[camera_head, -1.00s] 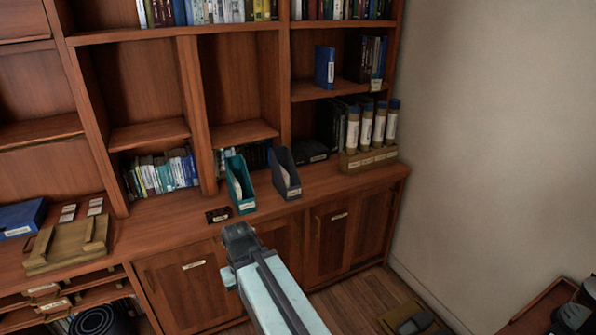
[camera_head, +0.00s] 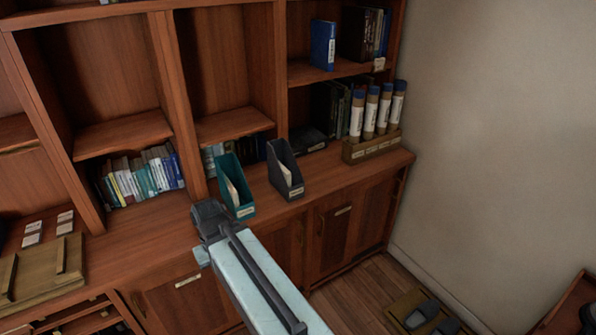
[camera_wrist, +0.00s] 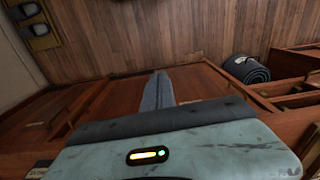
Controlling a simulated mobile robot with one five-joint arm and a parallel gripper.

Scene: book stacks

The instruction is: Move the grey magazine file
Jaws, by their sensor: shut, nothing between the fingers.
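The grey magazine file (camera_head: 284,170) stands upright on the wooden counter in the head view, with a pale label on its front and some papers inside. A teal magazine file (camera_head: 236,188) stands just to its left, a small gap apart. My gripper (camera_head: 207,218) is in front of the counter, left of and nearer than both files, and touches neither. In the wrist view its fingers (camera_wrist: 158,90) are together and empty. I do not make out the grey file in the wrist view.
A wooden holder (camera_head: 372,149) with several white tubes stands right of the files near the wall. A wooden tray (camera_head: 45,272) lies on the counter at left. Shelves rise behind. Shoes on a mat (camera_head: 425,312) lie on the floor at right.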

